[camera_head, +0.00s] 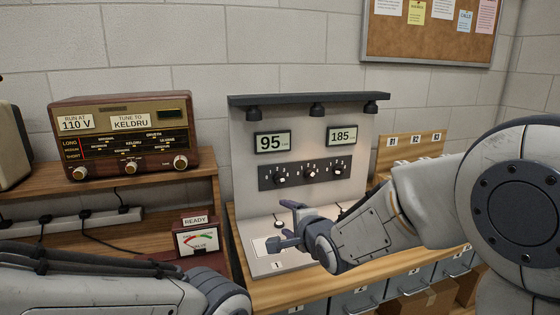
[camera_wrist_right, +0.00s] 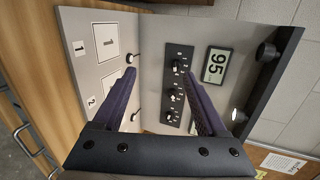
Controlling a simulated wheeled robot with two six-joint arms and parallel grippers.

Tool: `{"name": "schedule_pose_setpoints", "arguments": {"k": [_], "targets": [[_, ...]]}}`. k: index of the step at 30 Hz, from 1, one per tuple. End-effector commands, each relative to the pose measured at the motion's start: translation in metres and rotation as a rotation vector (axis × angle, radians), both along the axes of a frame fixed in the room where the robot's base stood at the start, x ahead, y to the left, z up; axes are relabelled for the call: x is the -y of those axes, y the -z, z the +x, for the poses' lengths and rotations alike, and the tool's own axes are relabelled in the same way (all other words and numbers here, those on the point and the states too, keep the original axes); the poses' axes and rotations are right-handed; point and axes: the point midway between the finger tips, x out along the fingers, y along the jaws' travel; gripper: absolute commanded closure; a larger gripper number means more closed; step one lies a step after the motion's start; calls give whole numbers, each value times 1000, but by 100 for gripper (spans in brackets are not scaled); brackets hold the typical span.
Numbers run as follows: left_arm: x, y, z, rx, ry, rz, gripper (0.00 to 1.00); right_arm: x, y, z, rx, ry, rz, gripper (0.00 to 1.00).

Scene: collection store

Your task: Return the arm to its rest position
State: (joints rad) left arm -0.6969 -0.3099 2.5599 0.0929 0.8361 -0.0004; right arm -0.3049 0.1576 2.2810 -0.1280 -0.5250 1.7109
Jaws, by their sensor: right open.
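My right gripper (camera_head: 283,225) is open, in front of the grey test stand (camera_head: 350,135). It is above the stand's base plate, and no object is between its fingers. The wrist view shows both dark fingers (camera_wrist_right: 159,78) spread apart, with the stand's panel behind them. My right arm reaches in from the right of the head view. My left arm crosses the lower left of the head view, and its gripper is out of sight.
The stand has displays reading 95 (camera_head: 273,142) and 185 (camera_head: 341,135), above a strip of knobs (camera_head: 304,173). A wooden radio (camera_head: 125,135) and a READY meter (camera_head: 198,238) are to the left. Drawers (camera_head: 412,281) run below the counter at right.

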Motion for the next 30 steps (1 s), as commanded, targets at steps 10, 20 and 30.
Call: {"name": "schedule_pose_setpoints", "arguments": {"k": [10,20,30], "targets": [[0,41,0,0,0,0,50,-17,98,-122,-189,-447,-682,25],[0,67,0,0,0,0,50,4,161,-264,-289,-1134,-1146,25],[0,70,0,-1,0,1,50,31,169,-348,-275,-1626,-1292,25]]}}
